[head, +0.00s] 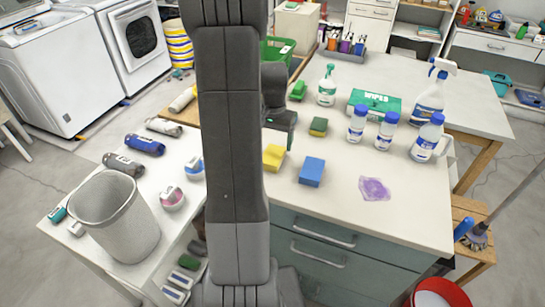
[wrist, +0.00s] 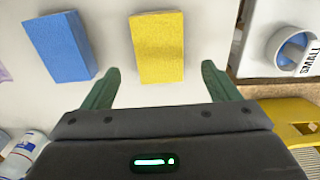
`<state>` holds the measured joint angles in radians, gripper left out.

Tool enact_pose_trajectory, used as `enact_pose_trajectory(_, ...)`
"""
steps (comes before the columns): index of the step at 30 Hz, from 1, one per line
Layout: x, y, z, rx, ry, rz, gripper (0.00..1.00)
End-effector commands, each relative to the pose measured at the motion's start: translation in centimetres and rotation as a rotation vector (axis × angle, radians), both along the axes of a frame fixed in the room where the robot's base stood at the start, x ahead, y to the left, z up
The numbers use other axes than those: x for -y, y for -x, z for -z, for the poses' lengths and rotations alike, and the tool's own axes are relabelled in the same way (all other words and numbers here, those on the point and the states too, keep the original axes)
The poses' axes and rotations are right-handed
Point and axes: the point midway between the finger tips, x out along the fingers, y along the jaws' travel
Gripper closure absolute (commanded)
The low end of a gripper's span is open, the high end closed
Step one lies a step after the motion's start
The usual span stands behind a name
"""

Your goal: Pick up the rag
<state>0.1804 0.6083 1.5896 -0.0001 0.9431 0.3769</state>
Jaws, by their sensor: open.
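The rag (head: 375,189) is a small, flat, crumpled purple cloth on the white counter, right of the blue sponge. In the wrist view only a sliver of purple, probably the rag (wrist: 4,73), shows at the left edge. My gripper (wrist: 160,66) is open, with its two green fingers spread and nothing held. It is over the counter near the yellow sponge (wrist: 157,47), which shows between and beyond the fingertips. In the head view my arm hides part of the gripper, and the rag lies well to its right.
The blue sponge (head: 312,171) lies between the yellow sponge and the rag. White bottles with blue caps (head: 427,138) and a green wipes box (head: 375,103) stand behind the rag. The counter (head: 415,215) around the rag is clear. A grey bin (head: 120,220) stands on the left table.

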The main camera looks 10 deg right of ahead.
Motion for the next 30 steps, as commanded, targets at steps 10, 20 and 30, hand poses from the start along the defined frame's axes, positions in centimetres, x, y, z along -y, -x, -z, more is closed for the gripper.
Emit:
enact_pose_trajectory(10,-0.3,0.5,4.4,-0.002,0.000,0.000,0.18)
enact_pose_trajectory(20,-0.3,0.4,4.6,0.000,0.000,0.000,0.32)
enact_pose_trajectory(30,-0.3,0.4,4.6,0.000,0.000,0.000,0.66)
